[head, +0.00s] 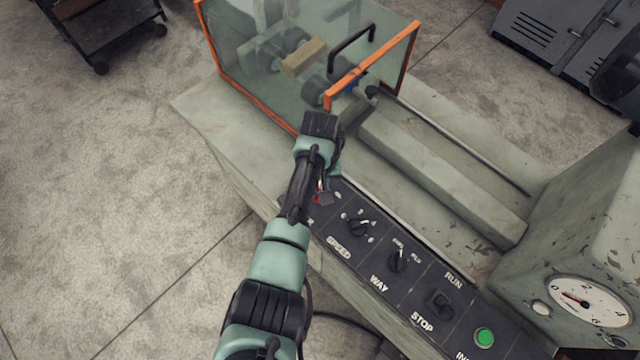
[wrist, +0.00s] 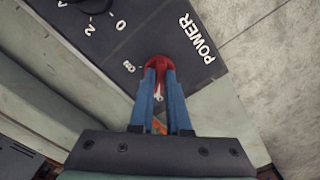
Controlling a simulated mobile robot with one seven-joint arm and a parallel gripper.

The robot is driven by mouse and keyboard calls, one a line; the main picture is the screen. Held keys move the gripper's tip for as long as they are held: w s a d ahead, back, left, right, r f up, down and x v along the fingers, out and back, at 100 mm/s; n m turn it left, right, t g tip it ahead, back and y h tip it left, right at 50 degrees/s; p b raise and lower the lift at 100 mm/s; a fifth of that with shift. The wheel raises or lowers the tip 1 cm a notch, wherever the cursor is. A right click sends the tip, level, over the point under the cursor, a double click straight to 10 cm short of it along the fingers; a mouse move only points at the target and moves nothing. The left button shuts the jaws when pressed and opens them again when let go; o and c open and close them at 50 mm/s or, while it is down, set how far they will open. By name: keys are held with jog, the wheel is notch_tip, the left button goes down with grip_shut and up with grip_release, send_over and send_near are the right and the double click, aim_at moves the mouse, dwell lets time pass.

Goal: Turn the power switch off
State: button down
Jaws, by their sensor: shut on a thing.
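The red power switch (wrist: 158,61) is on the dark control panel (wrist: 150,35), below the white POWER label in the wrist view. A small label, too small to read surely, is beside it. My gripper (wrist: 160,76) has two blue fingers shut on the switch, one on each side, with a narrow gap between them. The fingers hide part of the switch, so its exact position cannot be told. In the head view, a bit of red of the switch (head: 318,198) shows beside my arm, at the left end of the panel.
The SPEED knob (head: 358,227), WAY knob (head: 398,260), RUN/STOP switch (head: 440,304) and green button (head: 484,337) continue along the panel. An orange-framed clear guard (head: 372,70) stands beyond. A gauge (head: 590,300) is at lower right. Open floor is on the left.

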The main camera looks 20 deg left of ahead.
jog(key=shift+w+r, duration=0.1)
jog(key=c, duration=0.9)
grip_release()
notch_tip(320, 180, up, 13)
jog(key=shift+f, duration=0.1)
